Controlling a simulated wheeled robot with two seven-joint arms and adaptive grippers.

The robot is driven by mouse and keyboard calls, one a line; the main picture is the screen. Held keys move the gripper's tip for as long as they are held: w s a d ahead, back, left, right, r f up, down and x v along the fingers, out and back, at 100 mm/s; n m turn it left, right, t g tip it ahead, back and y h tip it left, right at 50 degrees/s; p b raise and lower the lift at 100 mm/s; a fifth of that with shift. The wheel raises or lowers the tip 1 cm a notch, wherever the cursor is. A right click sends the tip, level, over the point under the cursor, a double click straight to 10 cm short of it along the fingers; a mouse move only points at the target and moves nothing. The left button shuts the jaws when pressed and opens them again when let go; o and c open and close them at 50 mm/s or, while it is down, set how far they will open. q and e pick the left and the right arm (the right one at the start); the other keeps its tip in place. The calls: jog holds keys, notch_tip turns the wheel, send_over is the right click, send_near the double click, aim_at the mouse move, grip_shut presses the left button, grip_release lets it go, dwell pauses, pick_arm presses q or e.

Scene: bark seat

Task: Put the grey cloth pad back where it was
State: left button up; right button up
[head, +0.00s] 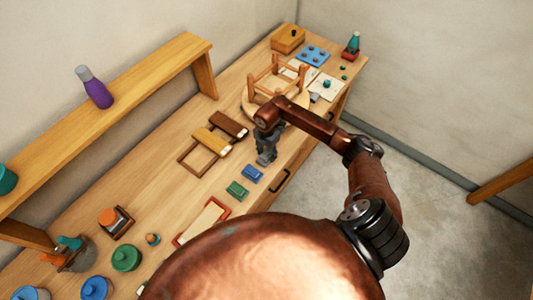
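I cannot pick out the grey cloth pad for certain. A small grey item (314,97) lies by the white sheet near the stool frame, too small to identify. My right gripper (266,158) points down over the bench, between the wooden stool frame (275,82) and the blue block (252,174). Its fingers are small and dark, and I cannot tell whether they are open or hold something. My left gripper is not in view.
The wooden bench (165,215) holds an empty wooden frame (198,158), brown blocks (228,124), a green block (237,190), a red-edged tray (204,222) and several round pots (125,257). A raised shelf (130,96) with a purple bottle (95,88) runs along the wall.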

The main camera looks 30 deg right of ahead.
aim_at(266, 153)
jog(key=o, duration=0.3)
jog(key=shift+o, duration=0.2)
jog(key=shift+r, duration=0.2)
notch_tip(266, 153, up, 12)
jog(key=b, duration=0.1)
jog(key=shift+b, duration=0.35)
